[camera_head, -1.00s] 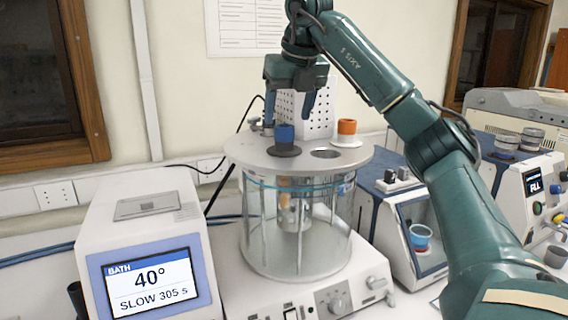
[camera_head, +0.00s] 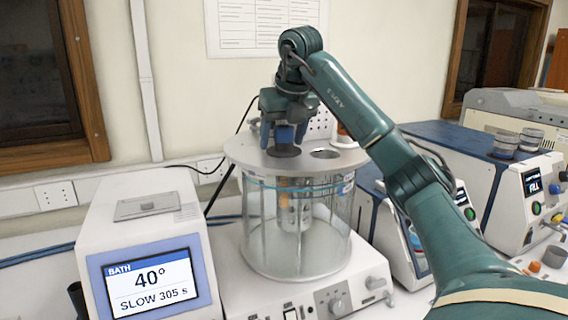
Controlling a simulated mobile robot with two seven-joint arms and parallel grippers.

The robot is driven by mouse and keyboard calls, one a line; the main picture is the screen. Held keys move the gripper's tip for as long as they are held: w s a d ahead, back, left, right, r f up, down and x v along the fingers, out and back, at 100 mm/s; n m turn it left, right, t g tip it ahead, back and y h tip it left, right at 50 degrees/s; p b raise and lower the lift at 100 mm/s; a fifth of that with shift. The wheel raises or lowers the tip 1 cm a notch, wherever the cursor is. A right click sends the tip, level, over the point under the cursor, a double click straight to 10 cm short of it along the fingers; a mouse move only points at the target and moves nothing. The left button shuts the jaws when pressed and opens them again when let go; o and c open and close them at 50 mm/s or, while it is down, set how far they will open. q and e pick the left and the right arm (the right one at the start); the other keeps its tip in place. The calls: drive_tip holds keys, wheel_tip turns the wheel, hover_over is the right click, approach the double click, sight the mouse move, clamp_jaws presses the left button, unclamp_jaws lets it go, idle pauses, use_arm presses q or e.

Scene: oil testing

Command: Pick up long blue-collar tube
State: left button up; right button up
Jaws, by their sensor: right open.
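The blue-collar tube (camera_head: 284,134) stands upright in a hole of the round bath lid, with its blue collar above a dark ring. Its lower part shows only faintly through the glass, so its length is hard to tell. My right gripper (camera_head: 284,138) is open and points down, with one finger on each side of the blue collar. I cannot tell whether the fingers touch it. My left gripper is not in view.
An orange-collar tube (camera_head: 342,129) is mostly hidden behind my right arm. A control box with a screen (camera_head: 150,282) stands at front left; more instruments stand at right.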

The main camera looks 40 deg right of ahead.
drive_tip(key=shift+f, duration=0.15)
drive_tip(key=c, duration=1.3)
drive_tip(key=shift+c, duration=0.2)
drive_tip(key=shift+w+r, duration=0.1)
drive_tip(key=shift+r, duration=0.75)
wheel_tip(320, 180, up, 16)
drive_tip(key=shift+r, duration=0.3)
